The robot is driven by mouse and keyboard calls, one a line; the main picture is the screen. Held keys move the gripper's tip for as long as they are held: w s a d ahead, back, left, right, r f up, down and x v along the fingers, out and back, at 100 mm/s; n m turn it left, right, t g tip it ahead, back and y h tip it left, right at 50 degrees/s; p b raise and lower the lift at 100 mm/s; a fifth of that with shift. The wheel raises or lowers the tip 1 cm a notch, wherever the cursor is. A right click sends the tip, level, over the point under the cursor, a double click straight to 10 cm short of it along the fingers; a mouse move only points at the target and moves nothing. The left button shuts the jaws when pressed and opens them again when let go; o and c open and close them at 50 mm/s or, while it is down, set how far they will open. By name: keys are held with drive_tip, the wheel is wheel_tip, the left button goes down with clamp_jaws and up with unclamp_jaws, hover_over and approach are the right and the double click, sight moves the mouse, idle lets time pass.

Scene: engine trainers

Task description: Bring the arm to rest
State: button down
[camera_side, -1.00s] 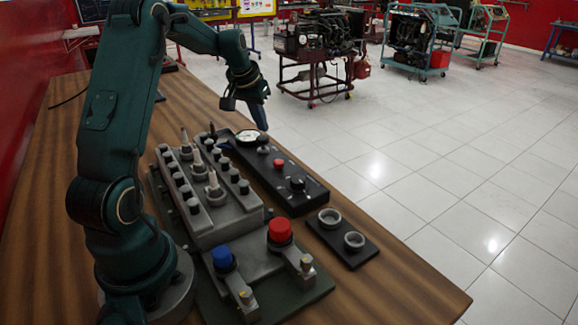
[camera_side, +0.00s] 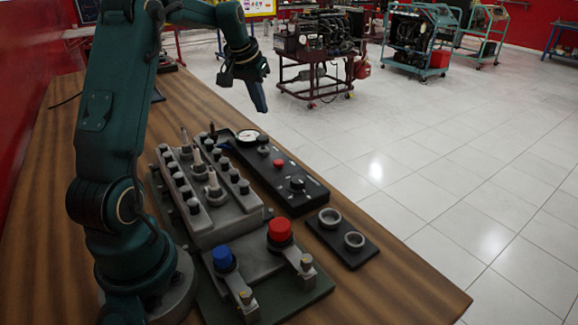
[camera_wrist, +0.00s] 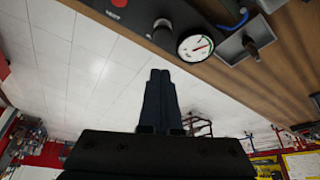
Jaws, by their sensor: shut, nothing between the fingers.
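My gripper (camera_side: 262,107) is raised in the air above the far right edge of the table (camera_side: 400,285) in the side view. It is shut and empty, its fingers pointing down. In the wrist view my gripper (camera_wrist: 161,74) shows its two dark fingers pressed together, with white floor tiles behind them. It touches nothing.
A grey engine block (camera_side: 205,205) with several black knobs, a blue cap (camera_side: 222,258) and a red cap (camera_side: 280,231) stands on the table. Beside it are a black panel (camera_side: 290,188) with a gauge (camera_wrist: 196,45) and a plate with two rings (camera_side: 352,252). Engine stands (camera_side: 318,50) are beyond.

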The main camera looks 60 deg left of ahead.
drive_tip(key=shift+r, duration=0.15)
drive_tip(key=s+d+r+m+t, duration=0.1)
drive_tip(key=d+r+m, duration=0.1)
drive_tip(key=d+r, duration=0.5)
drive_tip(key=s+d+r+m+t, duration=0.2)
drive_tip(key=d, duration=0.9)
drive_tip(key=s+d+f+m+h, duration=0.1)
drive_tip(key=s+d+f, duration=0.3)
drive_tip(key=s, duration=0.3)
drive_tip(key=s+d+f+m+g+h, duration=0.1)
drive_tip(key=s+d+f, duration=0.3)
drive_tip(key=s, duration=0.3)
drive_tip(key=shift+s+d, duration=0.4)
drive_tip(key=shift+d, duration=0.25)
